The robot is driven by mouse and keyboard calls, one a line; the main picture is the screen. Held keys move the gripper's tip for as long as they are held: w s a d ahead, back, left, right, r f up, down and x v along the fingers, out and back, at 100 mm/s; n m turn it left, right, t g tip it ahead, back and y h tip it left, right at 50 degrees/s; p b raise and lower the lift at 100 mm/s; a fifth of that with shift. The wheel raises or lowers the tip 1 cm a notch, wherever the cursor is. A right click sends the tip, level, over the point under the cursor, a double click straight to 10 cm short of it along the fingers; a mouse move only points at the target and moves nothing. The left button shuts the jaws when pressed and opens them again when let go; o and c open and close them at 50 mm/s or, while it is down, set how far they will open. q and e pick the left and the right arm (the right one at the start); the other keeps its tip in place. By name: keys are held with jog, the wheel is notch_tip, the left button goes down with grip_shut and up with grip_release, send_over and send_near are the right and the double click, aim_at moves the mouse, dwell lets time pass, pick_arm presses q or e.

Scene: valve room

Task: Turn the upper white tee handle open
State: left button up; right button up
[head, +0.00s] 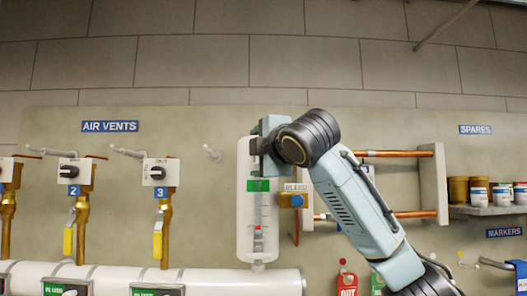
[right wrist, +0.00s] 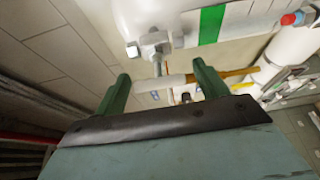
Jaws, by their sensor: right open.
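My right gripper (head: 262,148) is at the top of a tall white gauge body (head: 246,215) with a green label. Its wrist hides the upper fitting in the head view. In the right wrist view, the open green fingers of my right gripper (right wrist: 161,72) stand apart. A white bar, seemingly the upper tee handle (right wrist: 172,82), lies across the gap between them, below a grey metal fitting (right wrist: 150,44). I cannot tell whether either finger touches the bar. My left gripper is not in view.
A blue knob (head: 297,201) and copper pipes (head: 395,154) are right of the gauge. Valves with yellow handles (head: 157,243) are at left. A large white pipe (head: 215,281) runs below. A shelf with tins (head: 479,190) is at far right.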

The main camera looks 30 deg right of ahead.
jog(key=s+a+b, duration=0.2)
jog(key=s+b, duration=0.2)
jog(key=s, duration=0.9)
